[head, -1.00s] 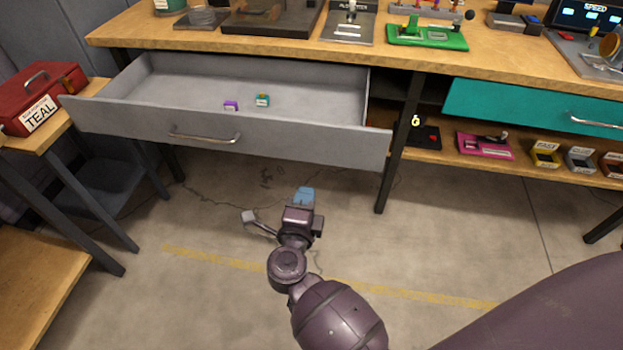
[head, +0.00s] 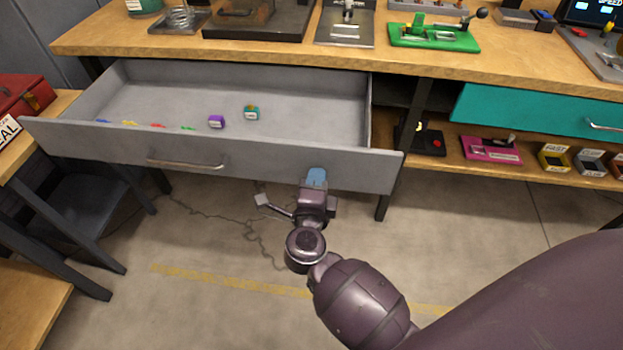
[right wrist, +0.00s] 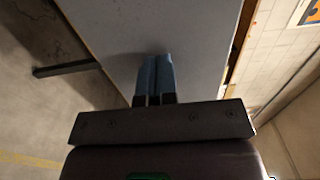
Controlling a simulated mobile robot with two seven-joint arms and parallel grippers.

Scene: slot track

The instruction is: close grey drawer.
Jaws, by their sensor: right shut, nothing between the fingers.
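The grey drawer (head: 110,142) is pulled out from under the wooden workbench in the head view. Its bar handle (head: 187,164) is left of the middle of its front. A purple block (head: 216,122), a teal block (head: 251,112) and several small coloured items lie inside. My right gripper (head: 316,178) is shut and empty, with its blue fingertips at the right part of the drawer front. In the right wrist view the shut fingertips (right wrist: 154,78) point at the grey panel (right wrist: 150,28); I cannot tell if they touch it. My left gripper is not in view.
A teal drawer (head: 530,115) is at the right under the bench, above a shelf with a pink device (head: 490,150). A dark bench leg (head: 385,200) stands near my gripper. A red toolbox (head: 25,95) sits at the left. The floor in front is clear.

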